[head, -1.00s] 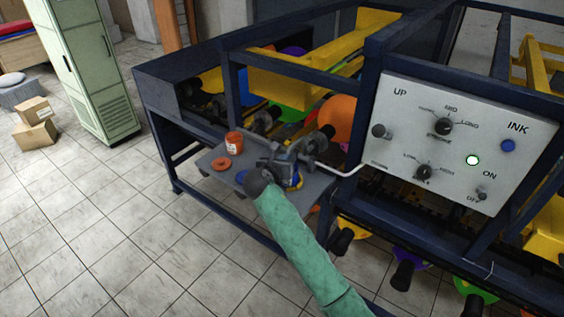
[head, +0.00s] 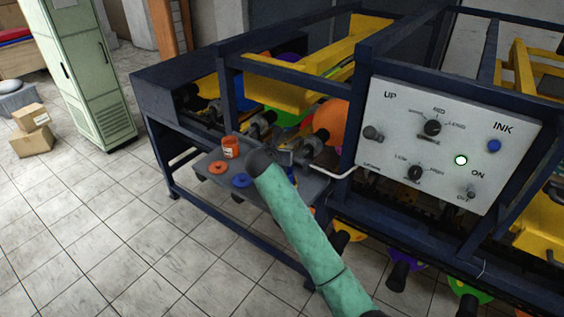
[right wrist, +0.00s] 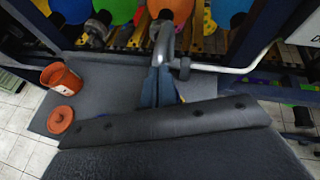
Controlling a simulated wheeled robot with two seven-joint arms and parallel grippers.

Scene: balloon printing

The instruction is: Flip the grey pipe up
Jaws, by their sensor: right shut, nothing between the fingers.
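The light grey pipe (head: 338,175) runs level beside the control panel and bends upward at its right end. In the right wrist view the grey pipe (right wrist: 225,69) runs right from near my fingers and bends up. My right gripper (head: 284,157), on the green arm, is over the small grey shelf at the pipe's left end. In the right wrist view the right gripper (right wrist: 160,72) is shut and empty, close below a grey fitting. I cannot tell whether it touches the pipe. My left gripper is out of view.
The shelf (head: 205,167) carries an orange jar (head: 231,147), an orange lid (head: 218,167) and a blue lid (head: 241,180). The control panel (head: 400,110) and dark blue frame bars stand close to the right. Open tiled floor lies to the left.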

